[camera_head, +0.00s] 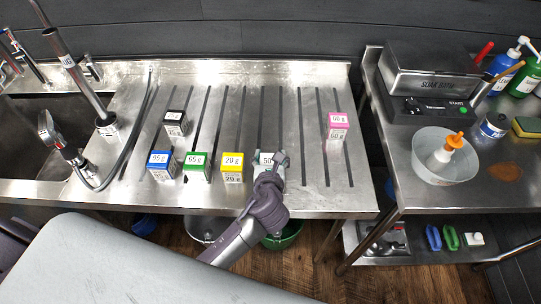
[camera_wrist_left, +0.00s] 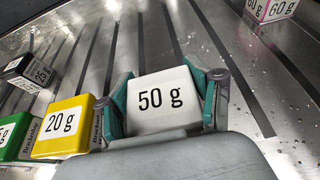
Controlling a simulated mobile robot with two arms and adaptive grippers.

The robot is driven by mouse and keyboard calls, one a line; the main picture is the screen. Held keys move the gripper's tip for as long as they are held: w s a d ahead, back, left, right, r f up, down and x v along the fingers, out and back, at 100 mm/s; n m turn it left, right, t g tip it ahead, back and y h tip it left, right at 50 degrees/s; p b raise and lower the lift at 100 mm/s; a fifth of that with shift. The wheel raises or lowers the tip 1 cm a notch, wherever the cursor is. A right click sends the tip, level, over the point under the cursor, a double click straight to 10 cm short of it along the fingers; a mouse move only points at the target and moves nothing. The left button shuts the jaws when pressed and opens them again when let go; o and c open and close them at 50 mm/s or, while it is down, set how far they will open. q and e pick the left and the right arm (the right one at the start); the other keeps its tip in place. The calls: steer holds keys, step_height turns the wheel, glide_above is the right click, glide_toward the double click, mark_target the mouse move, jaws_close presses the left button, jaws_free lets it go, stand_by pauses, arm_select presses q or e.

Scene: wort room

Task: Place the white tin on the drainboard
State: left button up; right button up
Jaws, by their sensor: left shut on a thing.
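The white tin (camera_wrist_left: 160,98), marked 50 g, is between the fingers of my left gripper (camera_wrist_left: 170,95) in the left wrist view. The fingers touch its two sides. In the head view my left gripper (camera_head: 270,157) is at the front part of the grooved steel drainboard (camera_head: 270,100), and the tin (camera_head: 265,158) is partly hidden by it. The tin is over the drainboard; whether its base touches the steel I cannot tell. My right gripper does not show.
Yellow (camera_head: 232,167), green (camera_head: 197,167), blue (camera_head: 161,165), black (camera_head: 175,123) and pink (camera_head: 337,125) tins stand on the drainboard. A sink (camera_head: 60,115) is at left. A side table holds a white bowl (camera_head: 444,168). The back middle of the drainboard is clear.

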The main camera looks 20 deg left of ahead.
arm_select(q)
steer(key=o, duration=1.3)
steer(key=shift+r, duration=0.1)
steer(key=v, duration=1.2)
